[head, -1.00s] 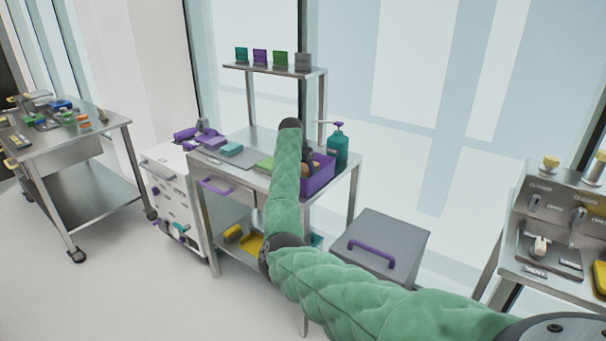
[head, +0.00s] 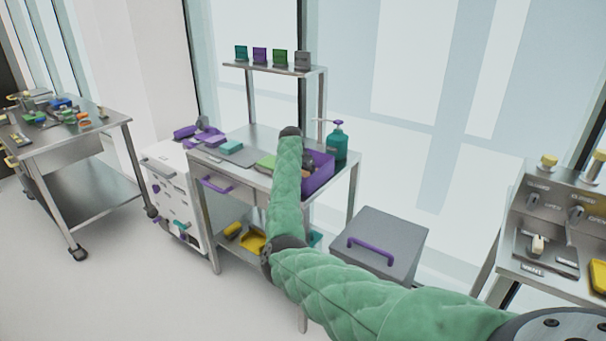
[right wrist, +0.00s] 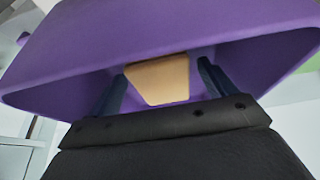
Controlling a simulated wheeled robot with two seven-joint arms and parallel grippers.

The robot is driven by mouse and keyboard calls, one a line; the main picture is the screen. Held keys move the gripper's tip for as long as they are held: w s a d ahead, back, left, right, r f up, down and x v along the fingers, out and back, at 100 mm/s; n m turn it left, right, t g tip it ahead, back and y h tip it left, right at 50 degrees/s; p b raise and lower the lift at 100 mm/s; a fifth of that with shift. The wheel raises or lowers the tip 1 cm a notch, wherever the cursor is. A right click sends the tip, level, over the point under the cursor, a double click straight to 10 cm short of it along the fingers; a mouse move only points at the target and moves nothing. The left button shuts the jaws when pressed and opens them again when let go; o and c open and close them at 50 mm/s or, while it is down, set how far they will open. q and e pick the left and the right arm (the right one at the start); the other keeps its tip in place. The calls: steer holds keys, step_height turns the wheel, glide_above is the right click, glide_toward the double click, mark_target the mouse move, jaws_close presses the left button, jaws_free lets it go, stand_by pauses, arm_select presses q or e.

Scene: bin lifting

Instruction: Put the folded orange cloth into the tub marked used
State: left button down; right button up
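A purple tub (head: 322,178) stands on the right end of the steel table; no marking on it is readable. It also fills the right wrist view (right wrist: 160,30). A tan-orange flat piece (right wrist: 158,82), perhaps the folded cloth, shows against the tub's purple inside. My right gripper (right wrist: 162,68) points into the tub. Its two dark fingers are apart, one on each side of the tan piece, with a small gap at the right finger. In the head view my green-sleeved right arm largely hides this gripper. My left gripper is out of view.
A teal pump bottle (head: 337,146) stands behind the tub. A green item (head: 266,162) and a teal block (head: 231,146) lie left of my arm. A raised shelf (head: 275,67) holds coloured cards. A grey lidded bin (head: 385,236) with a purple handle stands right.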

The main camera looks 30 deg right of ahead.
steer(key=shift+a+r, duration=0.1)
steer(key=shift+r, duration=0.1)
arm_select(q)
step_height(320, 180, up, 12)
steer(key=b, duration=0.2)
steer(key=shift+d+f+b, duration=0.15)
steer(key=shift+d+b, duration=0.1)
steer(key=shift+b, duration=0.15)
arm_select(e)
steer(key=v, duration=1.1)
steer(key=shift+r, duration=0.4)
steer(key=shift+a, duration=0.1)
